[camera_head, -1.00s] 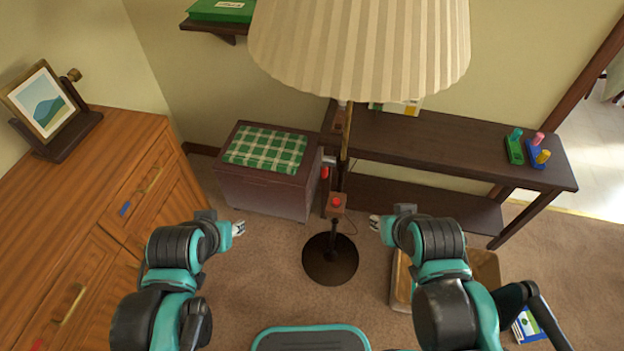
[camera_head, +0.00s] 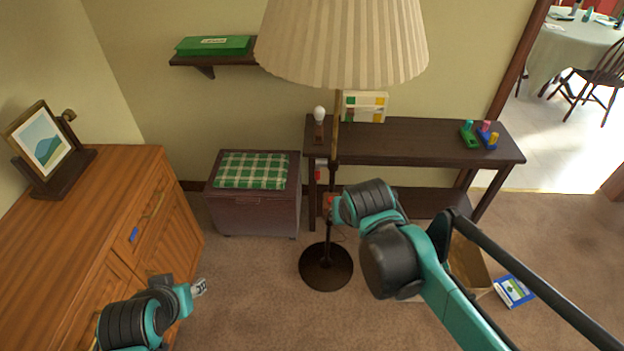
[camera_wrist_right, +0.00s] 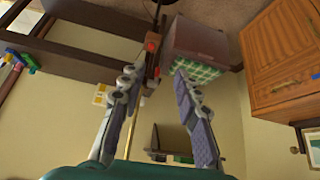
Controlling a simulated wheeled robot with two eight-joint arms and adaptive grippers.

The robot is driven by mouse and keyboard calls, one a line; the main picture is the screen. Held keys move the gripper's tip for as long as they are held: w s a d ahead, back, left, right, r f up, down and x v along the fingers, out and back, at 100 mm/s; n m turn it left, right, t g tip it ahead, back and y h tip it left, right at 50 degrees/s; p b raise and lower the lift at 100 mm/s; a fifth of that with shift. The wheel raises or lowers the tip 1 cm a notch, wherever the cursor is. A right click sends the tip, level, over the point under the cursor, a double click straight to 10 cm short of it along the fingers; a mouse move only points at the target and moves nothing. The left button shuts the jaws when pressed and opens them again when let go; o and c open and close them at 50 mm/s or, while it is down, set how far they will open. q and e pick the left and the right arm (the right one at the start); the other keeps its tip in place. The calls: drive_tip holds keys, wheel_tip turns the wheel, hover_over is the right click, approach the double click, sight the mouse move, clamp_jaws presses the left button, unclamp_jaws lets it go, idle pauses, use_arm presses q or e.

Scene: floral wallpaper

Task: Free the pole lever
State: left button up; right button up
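A floor lamp with a pleated cream shade (camera_head: 345,45) stands on a round dark base (camera_head: 327,266). On its pole is a brown block with red on it (camera_head: 328,201), partly hidden by my right wrist in the head view. It also shows in the right wrist view (camera_wrist_right: 152,44). A small red piece (camera_head: 319,172) shows just above it beside the pole; I cannot tell how it is attached. My right gripper (camera_wrist_right: 155,78) is open, its fingers apart on either side of the pole, with the block beyond the fingertips. My left gripper (camera_head: 199,287) is low by the dresser, apart from the lamp.
A dark console table (camera_head: 420,145) is behind the lamp. A chest with a checked cushion (camera_head: 252,208) stands left of the lamp. A wooden dresser (camera_head: 80,220) fills the left. A box (camera_head: 468,262) and a booklet (camera_head: 513,291) are on the floor at right. Carpet in front is free.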

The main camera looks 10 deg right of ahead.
drive_tip(key=w+m+h, duration=0.1)
drive_tip(key=w+m, duration=0.1)
drive_tip(key=w, duration=0.7)
drive_tip(key=m+h+p, duration=0.2)
drive_tip(key=m+h, duration=0.3)
drive_tip(key=m, duration=0.1)
hover_over(316, 173)
drive_tip(key=s+a, duration=0.3)
wheel_tip(316, 173, down, 18)
drive_tip(key=shift+w+f+g+b, duration=0.15)
drive_tip(key=shift+w+f+g, duration=0.05)
drive_tip(key=shift+f, duration=0.2)
drive_tip(key=shift+w+f+g+b, duration=0.15)
drive_tip(key=shift+f+g, duration=0.05)
drive_tip(key=shift+f, duration=0.2)
drive_tip(key=b+x, duration=0.2)
drive_tip(key=x, duration=0.5)
drive_tip(key=shift+f+b, duration=0.1)
drive_tip(key=shift+b, duration=0.2)
use_arm(q)
drive_tip(key=shift+s+a+f, duration=0.4)
drive_tip(key=shift+a+f, duration=0.05)
drive_tip(key=shift+f, duration=0.1)
use_arm(e)
clamp_jaws()
